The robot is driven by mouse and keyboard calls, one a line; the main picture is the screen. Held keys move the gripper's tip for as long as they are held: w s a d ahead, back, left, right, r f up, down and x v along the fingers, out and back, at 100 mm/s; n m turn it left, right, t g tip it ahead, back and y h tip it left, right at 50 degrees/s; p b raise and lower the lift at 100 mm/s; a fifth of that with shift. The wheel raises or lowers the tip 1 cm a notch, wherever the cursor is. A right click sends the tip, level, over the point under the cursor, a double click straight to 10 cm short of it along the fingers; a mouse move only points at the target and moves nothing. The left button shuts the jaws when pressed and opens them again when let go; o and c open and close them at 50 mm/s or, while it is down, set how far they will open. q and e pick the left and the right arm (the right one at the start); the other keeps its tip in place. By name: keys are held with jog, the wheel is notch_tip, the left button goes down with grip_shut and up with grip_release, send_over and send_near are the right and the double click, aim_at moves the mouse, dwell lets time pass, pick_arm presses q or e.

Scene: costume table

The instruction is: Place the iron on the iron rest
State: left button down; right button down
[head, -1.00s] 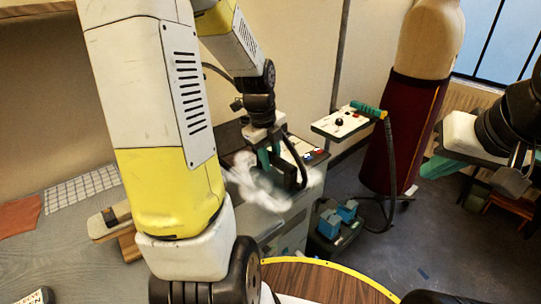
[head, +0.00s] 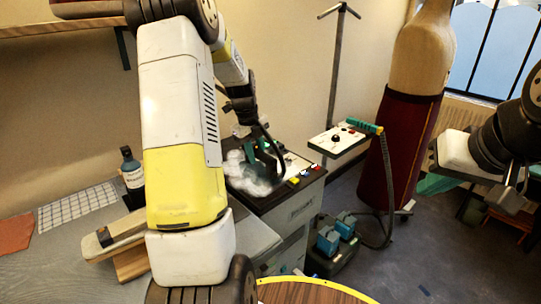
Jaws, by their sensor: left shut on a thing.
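My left gripper (head: 258,148) reaches to the far cabinet, pointing down. It is shut on the iron, of which only teal and dark parts show; white steam-like puffs veil the rest. The iron is over the dark top of the grey cabinet (head: 302,212), beside its control panel. I cannot tell whether it touches a surface. The iron rest cannot be made out clearly; the gripper and steam cover that part of the cabinet top. My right gripper (head: 470,160) is at the right edge, far from the iron; its fingers are not clear enough to judge.
A white control panel on a stand (head: 338,138) carries a teal handle with a hanging hose. A dress form (head: 405,120) stands behind it. A dark bottle (head: 131,172), a gridded cloth (head: 75,208) and a padded board (head: 118,236) are on the left table.

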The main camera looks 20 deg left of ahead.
aim_at(256, 166)
pick_arm(q)
jog(key=shift+w+a+r, duration=0.1)
jog(key=shift+w+a, duration=0.05)
jog(key=shift+w, duration=0.15)
jog(key=shift+w+a+f, duration=0.1)
jog(key=shift+w+f, duration=0.05)
jog(key=shift+f, duration=1.65)
jog(key=shift+f, duration=0.1)
jog(key=c, duration=1.1)
grip_release()
jog(key=shift+f, duration=0.1)
